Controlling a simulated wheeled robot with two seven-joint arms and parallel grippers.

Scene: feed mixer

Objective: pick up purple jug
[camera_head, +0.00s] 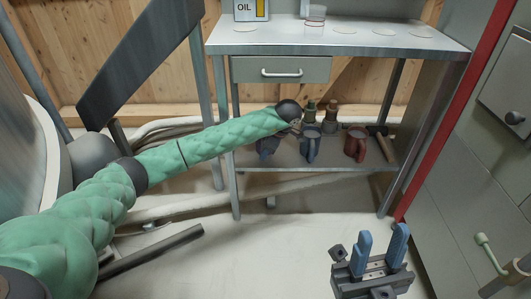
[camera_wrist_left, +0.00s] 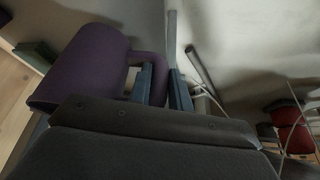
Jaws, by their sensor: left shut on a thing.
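The purple jug (camera_head: 267,146) is on the lower shelf of the metal bench, partly hidden behind my left forearm in the head view. In the left wrist view the purple jug (camera_wrist_left: 85,62) fills the left side, with its handle reaching toward my fingers. My left gripper (camera_wrist_left: 163,82) is shut on the jug's handle; the exact contact is partly hidden by the fingers. In the head view my left gripper's fingers are mostly hidden at the shelf. My right gripper (camera_head: 383,240) is open and empty, in front of the bench at the lower right.
A blue-grey jug (camera_head: 311,143) and a red jug (camera_head: 354,145) stand to the right on the lower shelf (camera_head: 330,163). Two small bottles (camera_head: 331,114) stand behind them. A hammer (camera_head: 384,147) lies at the shelf's right end. The drawer (camera_head: 281,70) hangs above.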

